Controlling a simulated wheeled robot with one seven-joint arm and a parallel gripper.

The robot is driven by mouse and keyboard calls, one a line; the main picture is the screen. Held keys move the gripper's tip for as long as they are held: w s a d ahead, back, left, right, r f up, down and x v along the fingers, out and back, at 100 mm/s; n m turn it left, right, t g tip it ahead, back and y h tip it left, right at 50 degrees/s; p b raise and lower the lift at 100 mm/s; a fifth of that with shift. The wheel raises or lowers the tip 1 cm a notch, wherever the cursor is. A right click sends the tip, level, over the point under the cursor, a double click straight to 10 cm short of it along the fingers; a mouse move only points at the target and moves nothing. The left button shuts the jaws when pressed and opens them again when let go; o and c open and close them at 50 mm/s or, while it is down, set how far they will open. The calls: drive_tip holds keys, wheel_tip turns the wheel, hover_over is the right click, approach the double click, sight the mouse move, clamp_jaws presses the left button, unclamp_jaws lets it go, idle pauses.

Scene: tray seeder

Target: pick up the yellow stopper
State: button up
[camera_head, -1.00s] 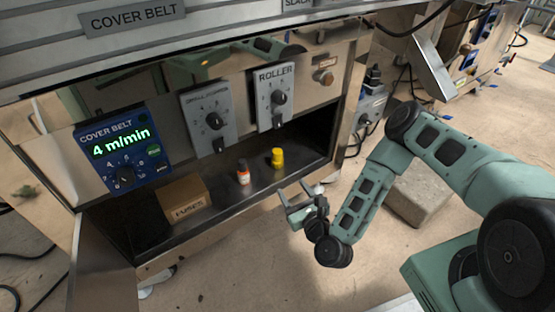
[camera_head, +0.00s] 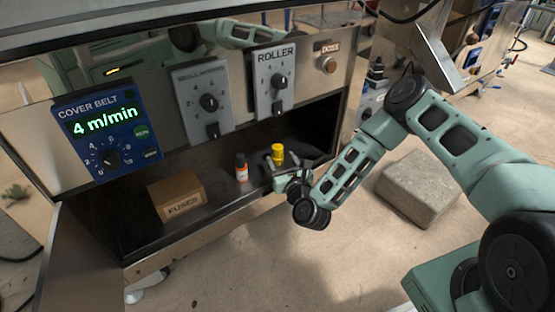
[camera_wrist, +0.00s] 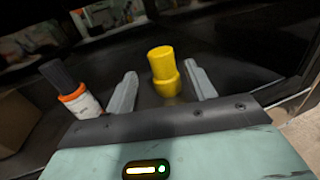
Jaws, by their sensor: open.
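The yellow stopper (camera_head: 278,152) stands upright on the dark shelf (camera_head: 222,203) inside the machine's open compartment. It also shows in the wrist view (camera_wrist: 163,70), between and a little beyond my gripper's two fingertips. My gripper (camera_head: 279,163) is open, at the front of the compartment, with its fingers around the near side of the stopper. In the wrist view my gripper (camera_wrist: 160,84) has a grey finger on each side, with a gap between each finger and the stopper. Nothing is held.
A cardboard fuses box (camera_head: 177,196) sits further left. Control knobs (camera_head: 209,102) are above the opening.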

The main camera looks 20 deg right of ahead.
sight(279, 154)
drive_tip(key=w+b, duration=0.3)
drive_tip(key=w, duration=0.1)
drive_tip(key=shift+w+r+b, duration=0.1)
drive_tip(key=shift+w+b, duration=0.25)
drive_tip(key=shift+w, duration=0.15)
drive_tip(key=c, duration=1)
